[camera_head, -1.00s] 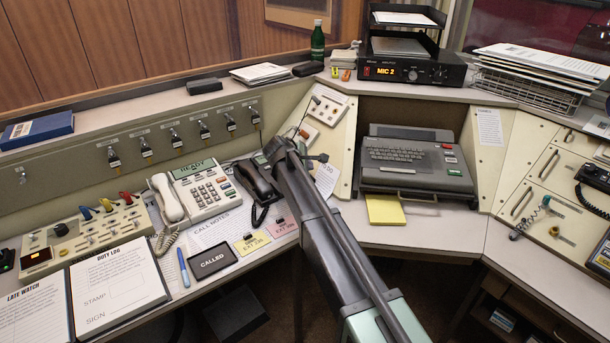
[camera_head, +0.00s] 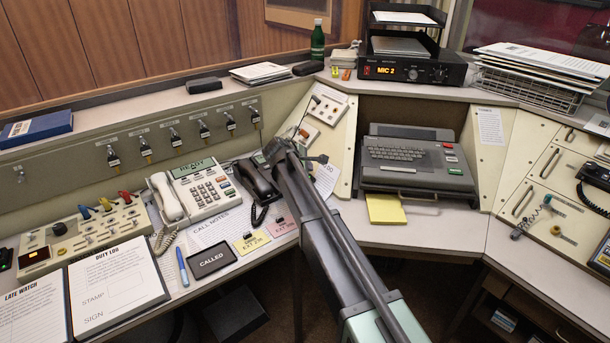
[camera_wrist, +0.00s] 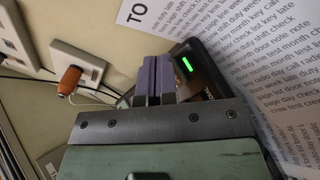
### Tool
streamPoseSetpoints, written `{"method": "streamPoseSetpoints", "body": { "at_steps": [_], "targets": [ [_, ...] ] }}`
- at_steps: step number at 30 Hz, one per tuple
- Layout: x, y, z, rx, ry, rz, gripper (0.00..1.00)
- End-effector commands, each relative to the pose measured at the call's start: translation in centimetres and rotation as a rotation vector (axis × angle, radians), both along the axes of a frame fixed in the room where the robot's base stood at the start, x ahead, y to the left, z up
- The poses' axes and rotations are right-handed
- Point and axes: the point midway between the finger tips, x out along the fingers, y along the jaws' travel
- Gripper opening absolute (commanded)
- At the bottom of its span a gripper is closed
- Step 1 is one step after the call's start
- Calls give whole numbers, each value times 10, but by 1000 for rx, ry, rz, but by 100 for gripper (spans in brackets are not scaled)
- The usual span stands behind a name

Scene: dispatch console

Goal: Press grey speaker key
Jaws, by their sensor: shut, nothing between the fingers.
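My gripper (camera_head: 274,150) is over the back of the desk, right of the dark handset. In the wrist view its two purple-grey fingers (camera_wrist: 154,60) are together with nothing between them. They point towards a dark device with a lit green bar (camera_wrist: 187,65). The white desk phone (camera_head: 205,190) stands to the left of my gripper, with a READY display and rows of small keys. The keys are too small for me to tell which is the grey speaker key. The phone is not recognisable in the wrist view.
A dark handset (camera_head: 257,182) lies between the phone and my arm. A switch box (camera_head: 85,233) with coloured levers is at the left. A grey keyboard unit (camera_head: 418,160) stands right of my arm. The wrist view shows an orange plug (camera_wrist: 69,80) in a wall socket.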

Motion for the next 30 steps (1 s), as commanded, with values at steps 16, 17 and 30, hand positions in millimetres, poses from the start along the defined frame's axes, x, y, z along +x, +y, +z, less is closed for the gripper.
{"method": "streamPoseSetpoints", "body": {
  "at_steps": [16,17,30],
  "targets": [
    [1,1,-6,0,0,0,0],
    [1,1,-6,0,0,0,0],
    [1,1,-5,0,0,0,0]
  ]
}}
